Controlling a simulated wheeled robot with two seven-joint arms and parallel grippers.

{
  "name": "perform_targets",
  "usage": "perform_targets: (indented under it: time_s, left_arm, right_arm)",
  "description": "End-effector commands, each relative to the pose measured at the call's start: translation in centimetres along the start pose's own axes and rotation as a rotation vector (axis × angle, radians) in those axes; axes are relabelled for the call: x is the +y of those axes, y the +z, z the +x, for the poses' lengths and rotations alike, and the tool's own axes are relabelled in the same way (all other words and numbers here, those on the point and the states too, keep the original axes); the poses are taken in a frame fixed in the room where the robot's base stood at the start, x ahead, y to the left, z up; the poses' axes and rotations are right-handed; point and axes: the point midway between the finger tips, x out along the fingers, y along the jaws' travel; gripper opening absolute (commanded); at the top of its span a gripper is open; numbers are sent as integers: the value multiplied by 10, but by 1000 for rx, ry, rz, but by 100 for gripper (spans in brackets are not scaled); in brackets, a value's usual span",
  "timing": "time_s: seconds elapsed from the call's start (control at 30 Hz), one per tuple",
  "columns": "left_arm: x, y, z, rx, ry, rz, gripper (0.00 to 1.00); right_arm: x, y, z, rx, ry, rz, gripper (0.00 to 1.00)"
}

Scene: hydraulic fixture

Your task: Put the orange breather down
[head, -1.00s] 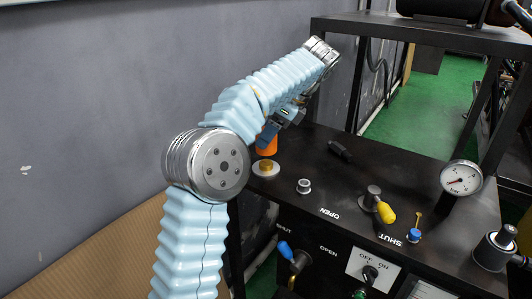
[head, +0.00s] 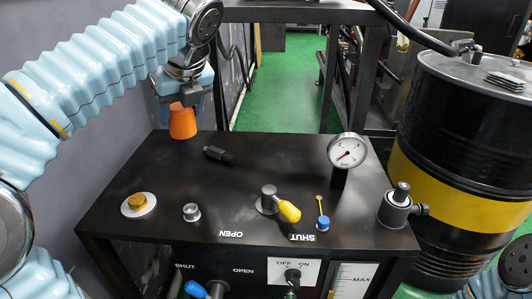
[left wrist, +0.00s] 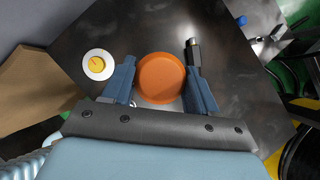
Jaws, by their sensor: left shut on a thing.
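The orange breather (head: 183,122) is at the back left of the black bench top (head: 290,190). My left gripper (head: 185,98) comes down from above and is shut on it. In the left wrist view the breather (left wrist: 160,78) shows as a round orange disc between the two blue fingers. I cannot tell whether its lower end touches the bench top. A brass-coloured cap on a pale round flange (head: 138,203) is at the front left of the bench, apart from the breather. My right gripper is not in view.
A black fitting (head: 218,155) lies close to the breather. A small metal port (head: 191,212), a yellow-handled valve (head: 285,208), a blue-capped part (head: 323,222) and a gauge (head: 347,150) stand farther right. A black and yellow drum (head: 460,150) is at the right.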

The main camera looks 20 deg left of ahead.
Motion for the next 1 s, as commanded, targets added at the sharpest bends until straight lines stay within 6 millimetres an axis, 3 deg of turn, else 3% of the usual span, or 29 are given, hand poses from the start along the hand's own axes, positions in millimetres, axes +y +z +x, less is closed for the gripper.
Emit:
perform_targets:
  time_s: [0.17,0.47,0.6,0.83,1.0]
  left_arm:
    - [2,7,9,2,-17,34,21]
    - [-20,56,78,3,-16,34,21]
    - [-26,59,111,3,-17,36,21]
    - [-30,62,132,2,-18,36,21]
    - [-33,58,164,3,-17,37,21]
  right_arm:
    - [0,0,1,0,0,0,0]
    - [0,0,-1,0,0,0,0]
    - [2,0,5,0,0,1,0]
    - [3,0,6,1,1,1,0]
    - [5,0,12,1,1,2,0]
